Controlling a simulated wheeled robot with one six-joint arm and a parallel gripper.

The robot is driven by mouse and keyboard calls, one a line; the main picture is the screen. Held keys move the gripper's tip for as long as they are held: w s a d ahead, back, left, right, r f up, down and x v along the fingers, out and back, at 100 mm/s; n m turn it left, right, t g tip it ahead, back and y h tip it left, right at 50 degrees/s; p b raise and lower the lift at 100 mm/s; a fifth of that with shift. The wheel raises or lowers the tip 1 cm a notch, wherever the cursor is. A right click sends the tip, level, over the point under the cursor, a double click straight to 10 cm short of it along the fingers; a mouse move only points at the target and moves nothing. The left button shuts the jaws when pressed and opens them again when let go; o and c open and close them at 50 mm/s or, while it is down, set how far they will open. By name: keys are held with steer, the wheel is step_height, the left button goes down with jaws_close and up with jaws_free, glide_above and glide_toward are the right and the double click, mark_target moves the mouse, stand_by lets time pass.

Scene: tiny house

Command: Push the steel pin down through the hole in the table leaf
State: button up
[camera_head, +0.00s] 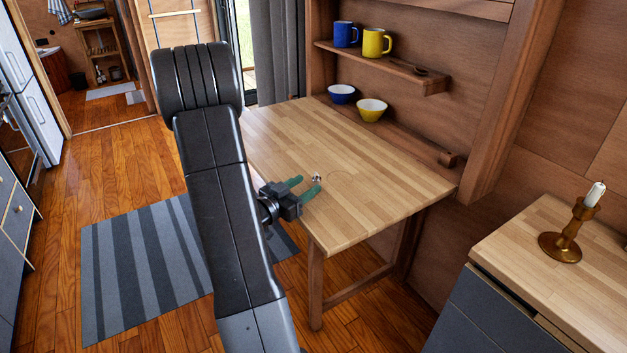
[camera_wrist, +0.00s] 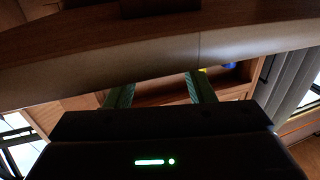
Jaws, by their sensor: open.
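The table leaf (camera_head: 390,195) is a pale wooden top folded out from the wall frame. A small light, metallic-looking piece (camera_head: 316,177) stands on it near the fingertips; it looks like the pin's top, but it is too small to be certain. My gripper (camera_head: 311,183) is open, with two green fingers reaching over the leaf's front left edge. The small piece appears just past the fingertips; I cannot tell whether they touch it. The hole is not discernible.
Two bowls (camera_head: 371,110) and two mugs (camera_head: 376,43) stand on shelves behind the leaf. A brass candlestick (camera_head: 562,245) stands on the counter at right. The leaf's middle and right are clear.

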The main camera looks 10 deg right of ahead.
mark_target(316, 179)
steer(key=v, duration=0.8)
steer(key=shift+s+a, duration=0.25)
steer(key=shift+a, duration=0.1)
steer(key=x, duration=1.3)
steer(key=shift+d, duration=0.1)
steer(key=shift+w+d, duration=0.2)
steer(key=shift+d, duration=0.1)
steer(key=shift+r, duration=0.2)
